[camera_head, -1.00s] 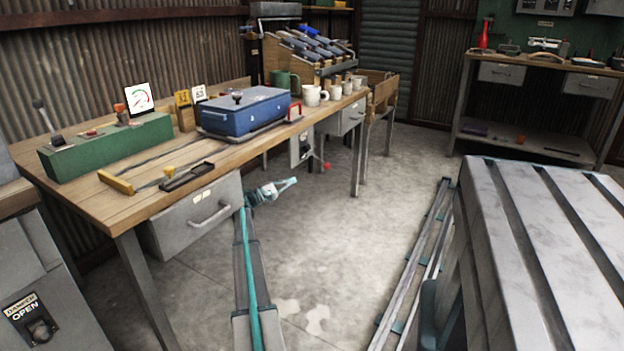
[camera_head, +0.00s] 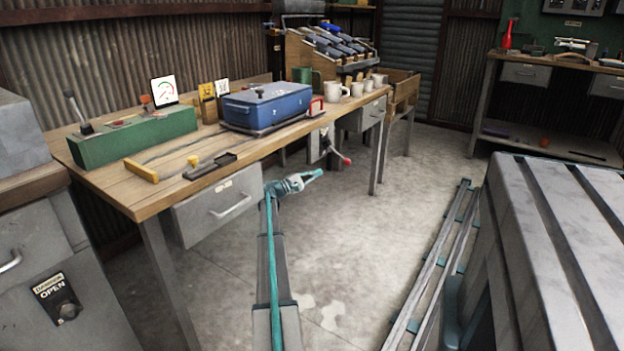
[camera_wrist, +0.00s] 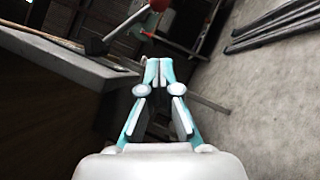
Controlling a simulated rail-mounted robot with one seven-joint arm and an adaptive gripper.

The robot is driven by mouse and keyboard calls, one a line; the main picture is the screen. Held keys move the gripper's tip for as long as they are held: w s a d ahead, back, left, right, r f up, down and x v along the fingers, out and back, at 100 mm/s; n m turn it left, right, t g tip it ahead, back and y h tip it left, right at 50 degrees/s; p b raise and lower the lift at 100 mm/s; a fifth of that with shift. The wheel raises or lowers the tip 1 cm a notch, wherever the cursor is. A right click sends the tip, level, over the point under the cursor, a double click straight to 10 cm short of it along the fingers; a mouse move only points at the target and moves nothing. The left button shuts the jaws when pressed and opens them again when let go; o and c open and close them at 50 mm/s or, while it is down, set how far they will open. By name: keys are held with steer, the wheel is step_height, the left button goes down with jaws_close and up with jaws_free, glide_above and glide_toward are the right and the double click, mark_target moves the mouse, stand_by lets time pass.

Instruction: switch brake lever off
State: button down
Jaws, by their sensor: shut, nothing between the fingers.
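A lever with a red ball knob (camera_head: 346,161) sticks out from a grey box (camera_head: 320,143) under the front edge of the wooden workbench. In the wrist view, the red knob (camera_wrist: 160,4) is at the top edge, partly cut off, and its metal rod (camera_wrist: 124,28) slopes down left to a dark hub. My gripper (camera_head: 318,173) is just left of and slightly below the knob in the head view. In the wrist view, my gripper (camera_wrist: 159,62) has its teal fingertips together and empty, below the knob. It appears apart from the lever.
The workbench (camera_head: 150,205) holds a blue case (camera_head: 268,104), mugs and a green control box (camera_head: 135,138) with a black-knobbed lever (camera_head: 84,120). A drawer (camera_head: 218,208) is left of my gripper. A ribbed grey table (camera_head: 560,250) stands right. Floor between is mostly open.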

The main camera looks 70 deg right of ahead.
steer(key=s+d+r+b, duration=0.3)
steer(key=s, duration=0.4)
steer(key=shift+s+d+r+b, duration=0.15)
steer(key=shift+s+d+b, duration=0.15)
steer(key=shift+d+b, duration=0.05)
steer(key=shift+w, duration=0.1)
